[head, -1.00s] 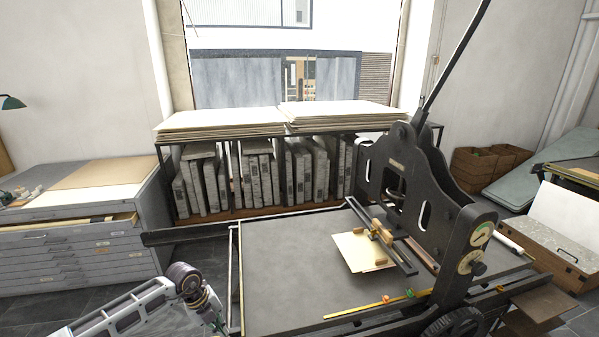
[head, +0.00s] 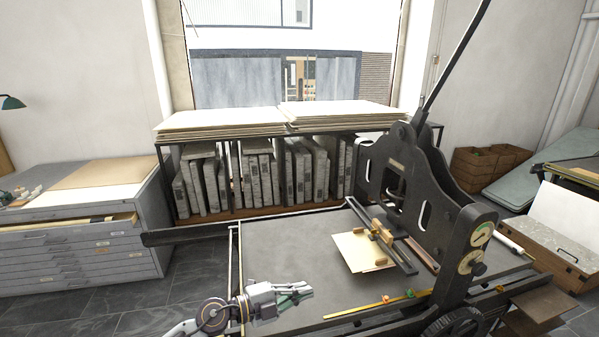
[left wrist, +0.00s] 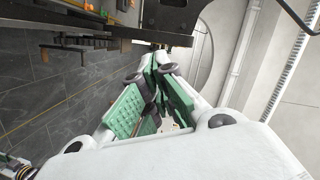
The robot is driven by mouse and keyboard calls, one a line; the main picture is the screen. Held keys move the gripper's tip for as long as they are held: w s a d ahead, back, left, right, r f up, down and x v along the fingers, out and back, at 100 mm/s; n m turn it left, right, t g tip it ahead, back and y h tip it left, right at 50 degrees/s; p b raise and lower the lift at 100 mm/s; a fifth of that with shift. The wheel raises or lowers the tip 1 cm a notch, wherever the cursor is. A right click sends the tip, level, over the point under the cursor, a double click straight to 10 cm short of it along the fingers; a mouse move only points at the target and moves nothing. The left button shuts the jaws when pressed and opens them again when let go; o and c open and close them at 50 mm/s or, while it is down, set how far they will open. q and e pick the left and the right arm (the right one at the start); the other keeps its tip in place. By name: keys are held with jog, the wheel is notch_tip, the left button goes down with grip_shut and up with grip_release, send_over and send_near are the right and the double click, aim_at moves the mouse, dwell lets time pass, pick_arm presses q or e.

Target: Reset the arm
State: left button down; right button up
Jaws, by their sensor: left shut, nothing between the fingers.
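My left arm comes in at the bottom of the head view. Its gripper (head: 298,291) is shut and empty above the front left part of the press bed (head: 285,255), pointing right. In the left wrist view the green-padded fingers (left wrist: 152,92) are together, with nothing seen between them. My right gripper is not in view.
The black press frame (head: 445,200) stands at the right of the bed. A cream sheet (head: 352,250) lies on the bed under a guide bar. A yellow strip (head: 355,311) lies along the front. A flat-file cabinet (head: 75,260) is at left, a rack of stone slabs (head: 260,180) behind.

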pick_arm(q)
jog(key=w+a+r+n+t+y, duration=0.3)
jog(key=a+r+n+t+y, duration=0.15)
jog(key=r+n+t, duration=0.45)
jog(key=a+f+n+t+y, duration=0.1)
jog(key=a+f+n+y, duration=0.5)
jog(key=a+n+y, duration=0.5)
jog(key=s+a+f+n+g+y, duration=0.1)
jog(key=s+a+f+n+g, duration=0.3)
jog(key=s+a+f+g, duration=0.5)
jog(key=s+d+f+g+h, duration=0.15)
jog(key=s+f, duration=0.25)
jog(key=s, duration=0.4)
jog(key=s+f+g, duration=0.3)
jog(key=s+f, duration=0.1)
jog(key=s, duration=0.4)
notch_tip(320, 180, down, 39)
jog(key=s+g+b, duration=0.1)
jog(key=s+b, duration=0.2)
jog(key=b, duration=0.2)
jog(key=s+a+f+b, duration=0.2)
jog(key=s+f, duration=0.8)
jog(key=f, duration=0.1)
jog(key=s+a+f+g+b, duration=0.1)
jog(key=s+a+f+b, duration=0.2)
jog(key=s+f, duration=0.8)
jog(key=shift+s+a+f, duration=0.25)
jog(key=shift+f, duration=0.55)
